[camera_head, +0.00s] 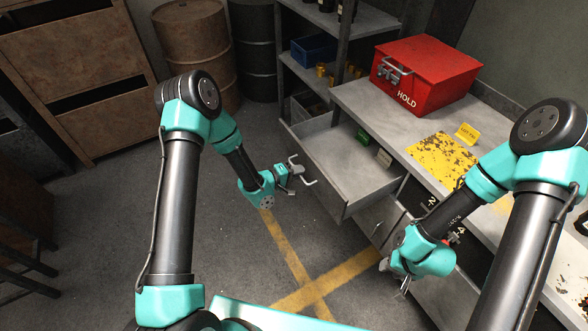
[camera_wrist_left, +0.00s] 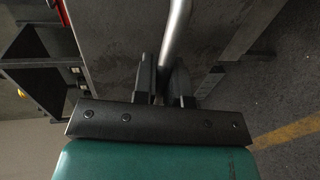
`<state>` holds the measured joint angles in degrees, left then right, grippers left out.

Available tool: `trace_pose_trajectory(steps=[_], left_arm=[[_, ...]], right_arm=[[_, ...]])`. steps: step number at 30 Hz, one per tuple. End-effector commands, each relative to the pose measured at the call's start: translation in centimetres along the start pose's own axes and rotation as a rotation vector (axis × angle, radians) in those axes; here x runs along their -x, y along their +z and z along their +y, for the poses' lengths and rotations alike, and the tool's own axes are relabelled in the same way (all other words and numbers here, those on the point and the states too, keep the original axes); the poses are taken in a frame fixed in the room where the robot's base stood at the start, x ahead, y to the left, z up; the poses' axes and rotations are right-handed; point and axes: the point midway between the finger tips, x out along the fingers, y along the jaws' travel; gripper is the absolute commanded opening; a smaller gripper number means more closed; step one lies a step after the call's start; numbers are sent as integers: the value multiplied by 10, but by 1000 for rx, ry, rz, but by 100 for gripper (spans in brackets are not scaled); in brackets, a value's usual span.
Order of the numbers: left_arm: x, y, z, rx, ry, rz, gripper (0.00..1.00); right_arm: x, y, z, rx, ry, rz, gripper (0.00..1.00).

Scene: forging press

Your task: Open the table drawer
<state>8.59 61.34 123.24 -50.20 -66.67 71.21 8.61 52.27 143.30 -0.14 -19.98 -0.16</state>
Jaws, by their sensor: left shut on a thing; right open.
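The table drawer (camera_head: 338,172) is pulled out from under the grey worktop, and I see into its inside. A green box and a pale box lie at its back. Its handle (camera_head: 309,181) is a metal bar on the front face. My left gripper (camera_head: 296,172) is at the drawer front, shut on the handle. In the left wrist view the handle (camera_wrist_left: 177,35) runs up from between the two fingers (camera_wrist_left: 164,82), with the drawer front (camera_wrist_left: 115,40) behind it. My right gripper (camera_head: 394,277) is open and empty, low in front of the cabinet to the right of the drawer.
A red box marked HOLD (camera_head: 425,75) and a worn yellow patch with a small yellow sign (camera_head: 467,133) are on the worktop (camera_head: 375,105). A shelf unit (camera_head: 345,40) stands behind. Barrels (camera_head: 197,45) stand at the back left. The floor left of the drawer is clear.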

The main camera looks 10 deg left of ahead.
Motion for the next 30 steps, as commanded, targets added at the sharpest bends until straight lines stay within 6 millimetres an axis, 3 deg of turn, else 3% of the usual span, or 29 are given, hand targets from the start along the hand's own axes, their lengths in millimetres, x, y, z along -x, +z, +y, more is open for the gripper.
trace_pose_trajectory(steps=[9, 10, 17, 30], left_arm=[[0, 0, 0, -1, 0, -1, 0], [0, 0, 0, -1, 0, -1, 14], [0, 0, 0, -1, 0, -1, 36], [10, -1, 0, 1, -1, 2, 37]], right_arm=[[0, 0, 0, 0, 0, 0, 43], [0, 0, 0, 0, 0, 0, 43], [0, 0, 0, 0, 0, 0, 43], [0, 0, 0, 0, 0, 0, 43]])
